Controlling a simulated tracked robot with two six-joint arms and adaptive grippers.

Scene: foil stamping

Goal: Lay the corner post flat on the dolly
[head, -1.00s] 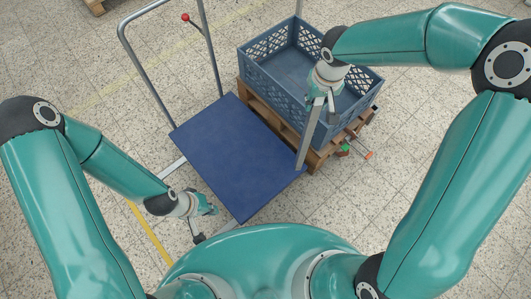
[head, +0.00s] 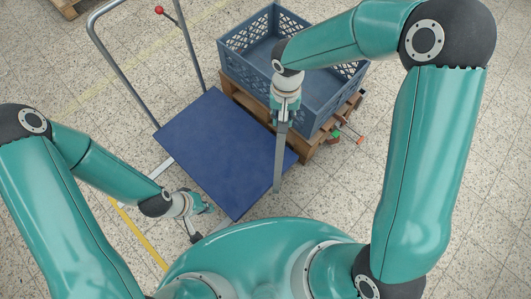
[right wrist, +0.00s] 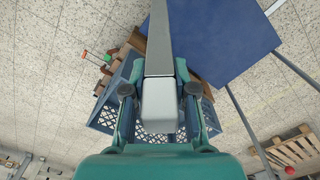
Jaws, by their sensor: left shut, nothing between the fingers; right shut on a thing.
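The grey corner post (head: 279,165) is held near its upper end by my right gripper (head: 284,118), which is shut on it. It points down the picture, overlapping the right part of the dolly's blue deck (head: 215,145); its height above the deck is hard to tell. In the right wrist view the post (right wrist: 160,38) runs away from the jaws, with the deck (right wrist: 225,40) to its right. A pale block-like end (right wrist: 159,105) sits between the fingers. My left gripper (head: 207,207) is shut and empty beside the deck's lower left edge.
A blue crate (head: 240,66) stands on a wooden pallet (head: 247,99) behind and right of the dolly. Clamp-like tools (head: 345,130) lie at the pallet's right. The dolly's tube handle (head: 120,75) rises at the back left. The deck is bare.

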